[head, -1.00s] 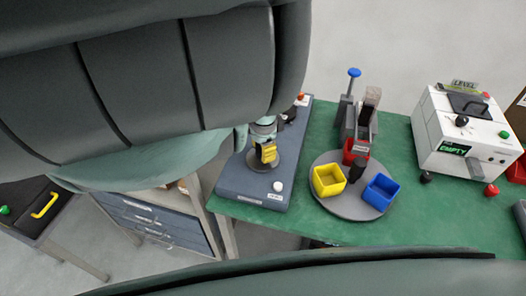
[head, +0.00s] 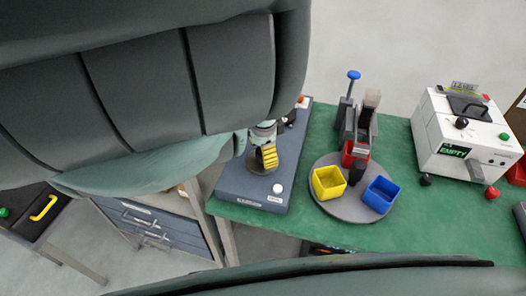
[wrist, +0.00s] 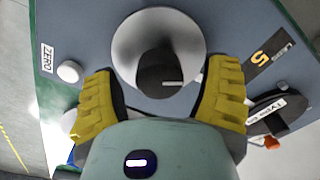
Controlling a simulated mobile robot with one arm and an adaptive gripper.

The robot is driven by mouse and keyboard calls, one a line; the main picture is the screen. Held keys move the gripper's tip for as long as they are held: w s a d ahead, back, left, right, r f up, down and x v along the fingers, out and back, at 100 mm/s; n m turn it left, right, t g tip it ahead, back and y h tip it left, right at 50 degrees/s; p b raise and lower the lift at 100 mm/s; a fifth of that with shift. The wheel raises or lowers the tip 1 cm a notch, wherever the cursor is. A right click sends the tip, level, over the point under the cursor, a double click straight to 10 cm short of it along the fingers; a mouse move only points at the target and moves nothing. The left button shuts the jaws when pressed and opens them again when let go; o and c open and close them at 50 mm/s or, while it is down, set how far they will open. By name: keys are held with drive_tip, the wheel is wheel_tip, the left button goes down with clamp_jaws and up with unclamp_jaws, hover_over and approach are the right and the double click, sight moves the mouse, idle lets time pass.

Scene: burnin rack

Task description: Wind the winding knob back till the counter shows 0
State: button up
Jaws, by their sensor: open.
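The winding knob (wrist: 158,75) is a dark cylinder with a white mark, standing on a pale round disc (wrist: 128,45) on the blue-grey unit (head: 238,188). My gripper (wrist: 161,80) is open, with one yellow finger on each side of the knob and visible gaps between. In the head view my yellow gripper (head: 264,159) is over the disc and the knob is hidden. The counter (wrist: 261,58) is a dark window with an orange digit that looks like 5. A white button (wrist: 69,72) sits beside a ZERO label (wrist: 47,59).
A turntable (head: 341,208) with a yellow bin (head: 328,182) and a blue bin (head: 381,194) stands right of the unit on the green table (head: 430,225). A white machine (head: 460,140) is farther right. In the wrist view an orange-tipped part (wrist: 271,143) lies near the right finger.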

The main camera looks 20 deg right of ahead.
drive_tip(key=shift+r, duration=0.1)
wheel_tip(320, 180, up, 6)
drive_tip(key=shift+r, duration=0.25)
drive_tip(key=shift+s+r, duration=0.1)
drive_tip(key=shift+r, duration=0.3)
idle(0.6)
